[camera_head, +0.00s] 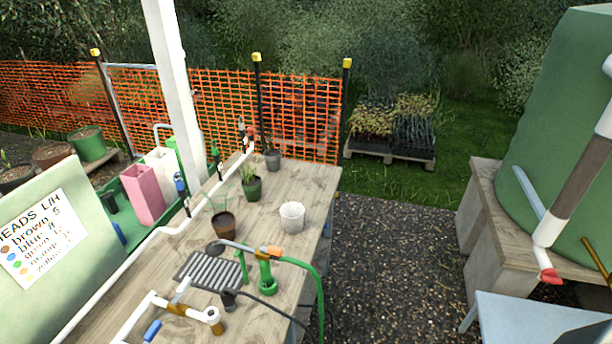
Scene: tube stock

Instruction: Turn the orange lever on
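An orange part (269,252) sits on a watering wand on the wooden bench, beside a green upright fitting (266,278). The wand's dark round head (215,248) points left. A white pipe (137,316) at the front of the bench has a brass-orange valve body (176,309) and a blue handle (152,330). Which of the orange parts is the lever, and how it is set, I cannot tell. Neither of my grippers shows in the head view.
A slotted dark tray (208,271), a white pot (292,217) and potted plants stand on the bench (318,187). A green hose (318,290) hangs over its right edge. A sign board (45,240) is at left, a green tank (560,130) at right. Gravel (390,260) lies clear between.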

